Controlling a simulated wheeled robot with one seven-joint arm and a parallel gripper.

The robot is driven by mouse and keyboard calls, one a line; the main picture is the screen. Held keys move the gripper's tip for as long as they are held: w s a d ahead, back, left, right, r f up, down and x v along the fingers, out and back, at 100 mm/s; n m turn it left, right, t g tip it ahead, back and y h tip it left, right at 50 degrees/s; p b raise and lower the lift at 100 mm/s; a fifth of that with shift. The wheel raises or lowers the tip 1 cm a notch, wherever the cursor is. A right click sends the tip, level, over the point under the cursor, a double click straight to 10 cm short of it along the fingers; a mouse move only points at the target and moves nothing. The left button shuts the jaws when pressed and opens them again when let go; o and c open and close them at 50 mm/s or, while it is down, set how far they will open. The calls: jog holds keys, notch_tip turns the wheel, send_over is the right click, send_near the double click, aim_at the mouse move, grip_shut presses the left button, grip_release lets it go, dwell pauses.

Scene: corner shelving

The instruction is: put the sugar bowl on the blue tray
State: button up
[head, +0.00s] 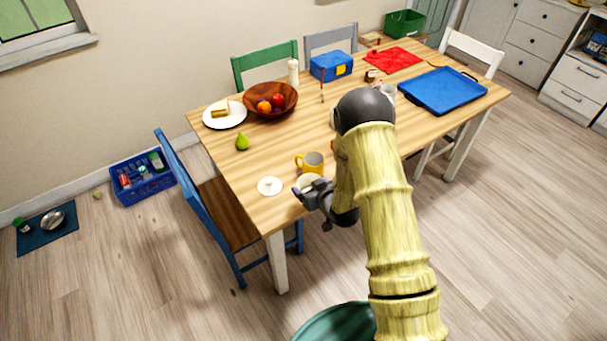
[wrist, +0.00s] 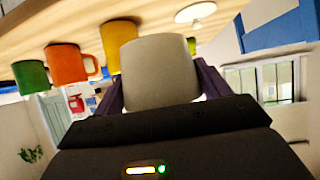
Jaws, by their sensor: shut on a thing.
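My gripper (head: 316,194) is at the table's near edge, beside the yellow mug. In the wrist view my gripper (wrist: 160,85) is shut on a plain off-white round vessel, which I take for the sugar bowl (wrist: 158,72). In the head view only a pale bit of the sugar bowl (head: 308,181) shows behind the gripper. I cannot tell whether it touches the table. A white round lid with a knob (head: 270,186) lies on the table left of the gripper. The blue tray (head: 440,92) lies at the table's right end and looks empty.
A yellow mug (head: 311,163) stands close behind the gripper; an orange mug (wrist: 68,63) and a green mug (wrist: 30,77) show in the wrist view. My arm hides the table's middle.

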jog(key=s+d+f+m+t+h+b, duration=0.1)
jog(key=s+d+f+m+h, duration=0.4)
jog(key=s+d+f, duration=0.7)
notch_tip(320, 180, down, 2)
jog(key=shift+d+f+m+h, duration=0.1)
jog(key=shift+d+m+h, duration=0.25)
jog(key=shift+d, duration=0.45)
